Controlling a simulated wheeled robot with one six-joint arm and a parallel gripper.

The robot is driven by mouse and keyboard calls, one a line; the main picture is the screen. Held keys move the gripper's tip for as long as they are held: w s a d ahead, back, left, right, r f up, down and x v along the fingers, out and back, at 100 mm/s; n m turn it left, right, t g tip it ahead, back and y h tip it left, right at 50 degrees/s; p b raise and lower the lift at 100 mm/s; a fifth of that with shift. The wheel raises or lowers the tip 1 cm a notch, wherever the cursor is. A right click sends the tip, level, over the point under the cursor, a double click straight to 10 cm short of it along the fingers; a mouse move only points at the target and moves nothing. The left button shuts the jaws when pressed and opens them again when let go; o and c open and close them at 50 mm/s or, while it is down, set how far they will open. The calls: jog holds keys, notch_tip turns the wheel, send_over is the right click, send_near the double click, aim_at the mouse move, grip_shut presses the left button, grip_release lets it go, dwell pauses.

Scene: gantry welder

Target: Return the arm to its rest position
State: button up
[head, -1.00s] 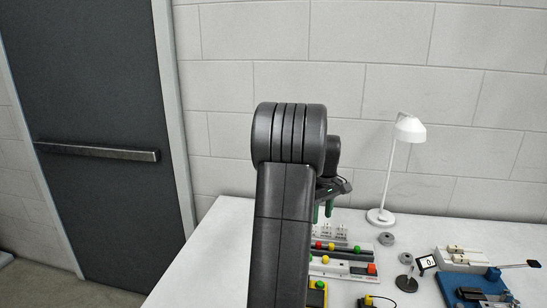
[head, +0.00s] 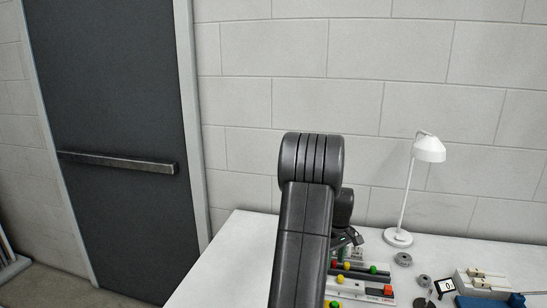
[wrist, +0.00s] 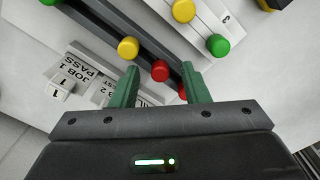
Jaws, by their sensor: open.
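My gripper (wrist: 160,84) shows in the wrist view with its two green fingers apart and nothing between them. Below and beyond the fingers are a yellow knob (wrist: 128,48) and a red knob (wrist: 160,71) on a dark bar. In the head view my dark arm (head: 305,220) rises from the bottom middle. The gripper end is mostly hidden behind the arm, over the table near the knob boards.
The white table (head: 235,255) holds boards with coloured knobs (head: 373,269), a white lamp (head: 398,237), grey discs (head: 403,259), a small display (head: 445,285) and a white block rack (head: 483,283). A block wall and dark door (head: 120,120) stand behind. The table's left part is clear.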

notch_tip(320, 180, up, 13)
notch_tip(320, 180, down, 13)
jog(key=shift+f, duration=0.1)
notch_tip(320, 180, up, 8)
jog(key=p, duration=0.4)
jog(key=shift+f+p, duration=0.1)
jog(key=shift+p, duration=0.3)
jog(key=s+d+m+b, duration=0.1)
jog(key=s+b, duration=0.1)
jog(key=s+d+m, duration=0.1)
jog(key=shift+d+r+m+b, duration=0.25)
jog(key=shift+d+m+b, duration=0.05)
jog(key=shift+b, duration=0.1)
jog(key=shift+a, duration=0.1)
